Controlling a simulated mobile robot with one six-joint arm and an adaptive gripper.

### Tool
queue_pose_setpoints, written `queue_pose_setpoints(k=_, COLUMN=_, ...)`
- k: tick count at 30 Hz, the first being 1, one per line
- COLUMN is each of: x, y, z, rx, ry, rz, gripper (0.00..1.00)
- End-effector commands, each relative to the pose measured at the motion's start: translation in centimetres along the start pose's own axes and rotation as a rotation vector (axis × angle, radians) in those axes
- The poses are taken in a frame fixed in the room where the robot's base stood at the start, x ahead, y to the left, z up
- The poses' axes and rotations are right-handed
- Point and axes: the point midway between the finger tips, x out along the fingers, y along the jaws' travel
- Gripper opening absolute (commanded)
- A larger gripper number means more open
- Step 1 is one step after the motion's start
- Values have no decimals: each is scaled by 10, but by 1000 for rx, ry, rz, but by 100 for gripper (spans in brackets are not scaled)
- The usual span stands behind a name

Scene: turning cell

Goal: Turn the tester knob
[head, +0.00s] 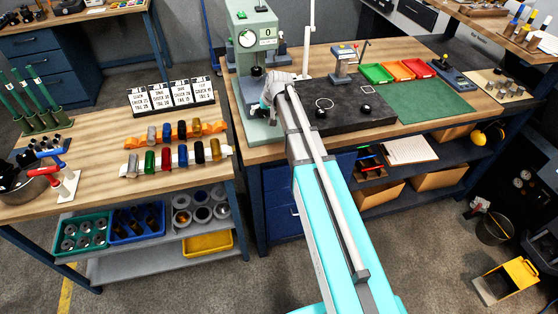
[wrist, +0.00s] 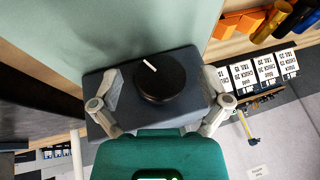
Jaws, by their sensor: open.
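The tester is a pale green machine (head: 247,60) with a round dial and a small display, standing at the left end of the far bench. In the wrist view, the tester knob (wrist: 160,80) is a round black disc with a white pointer line toward its upper left. It sits on a dark grey block (wrist: 196,62) beside the green column (wrist: 130,30). My gripper (wrist: 162,88) is open, with one finger left of the knob and one right of it, both apart from it. In the head view my gripper (head: 272,92) is at the tester's front and hides part of it.
Right of the tester lies a dark plate (head: 350,112) with small black knobs. Beyond are coloured trays (head: 401,70) and a green mat (head: 432,98).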

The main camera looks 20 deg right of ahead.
Motion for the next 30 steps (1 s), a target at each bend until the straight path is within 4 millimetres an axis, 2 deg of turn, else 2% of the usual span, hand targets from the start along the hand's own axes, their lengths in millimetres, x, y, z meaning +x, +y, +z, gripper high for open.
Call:
queue_pose_setpoints(k=17, x=0, y=-2, z=0, rx=-99, ry=1, rz=236, gripper=96)
queue_pose_setpoints(k=30, x=-40, y=-11, z=0, rx=-100, ry=1, rz=240, gripper=96)
